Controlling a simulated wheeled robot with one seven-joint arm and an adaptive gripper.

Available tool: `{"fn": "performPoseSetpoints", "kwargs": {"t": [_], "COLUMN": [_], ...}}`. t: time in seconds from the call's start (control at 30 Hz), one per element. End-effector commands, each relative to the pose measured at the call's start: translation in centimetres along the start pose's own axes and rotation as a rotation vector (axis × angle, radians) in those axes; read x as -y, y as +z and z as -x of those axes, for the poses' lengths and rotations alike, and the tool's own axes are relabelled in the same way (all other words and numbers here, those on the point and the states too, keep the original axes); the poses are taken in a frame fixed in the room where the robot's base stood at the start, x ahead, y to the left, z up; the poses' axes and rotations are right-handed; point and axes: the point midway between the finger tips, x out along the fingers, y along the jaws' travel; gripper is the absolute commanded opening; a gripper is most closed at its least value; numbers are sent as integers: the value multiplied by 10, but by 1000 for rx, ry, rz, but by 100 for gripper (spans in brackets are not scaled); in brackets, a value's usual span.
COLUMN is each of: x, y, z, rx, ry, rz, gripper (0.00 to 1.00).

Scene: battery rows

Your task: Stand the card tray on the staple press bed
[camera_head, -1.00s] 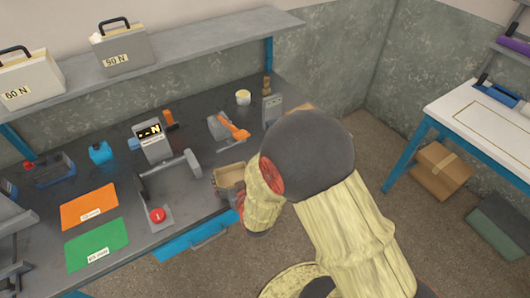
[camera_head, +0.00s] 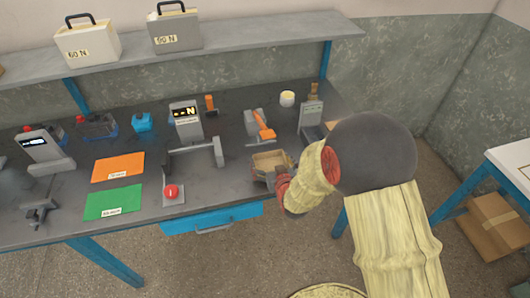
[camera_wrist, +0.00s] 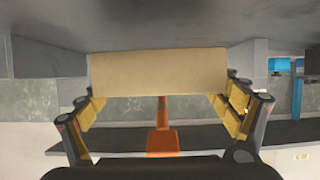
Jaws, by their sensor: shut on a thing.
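The card tray, an open tan box (camera_head: 270,158), is at the table's front edge in the head view. My gripper (camera_head: 284,180) is shut on it, its fingers partly hidden by my arm. In the wrist view the tray is a plain tan face (camera_wrist: 160,72) between my yellow-padded fingers. I cannot tell whether it touches the tabletop. A grey device with an orange lever, apparently the staple press (camera_head: 255,120), stands behind the tray and slightly left. Its orange lever (camera_wrist: 162,140) shows beyond the tray in the wrist view. Its bed is hard to make out.
A grey tester with a display (camera_head: 186,118) and crossbar stands left of the tray, with a red button (camera_head: 171,192) in front. Orange (camera_head: 118,167) and green (camera_head: 113,201) mats lie further left. A grey upright device (camera_head: 311,112) and a white cup (camera_head: 287,98) stand behind right.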

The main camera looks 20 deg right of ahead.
Motion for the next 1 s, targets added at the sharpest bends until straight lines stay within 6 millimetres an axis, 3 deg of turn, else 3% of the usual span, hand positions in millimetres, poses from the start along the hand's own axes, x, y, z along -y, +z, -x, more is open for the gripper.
{"fn": "performPoseSetpoints", "kwargs": {"t": [0.2, 0.4, 0.57, 0.8, 1.0], "x": [0, 0, 0, 0, 0], "y": [-19, -32, -34, -5, -4], "z": [-51, -81, -88, -99, -100], "rx": [-2, 0, 0, 2, -1], "ry": [0, 1, 1, 1, 1], "rz": [0, 0, 0, 0, 0], "gripper": [69, 69, 69, 69, 69]}}
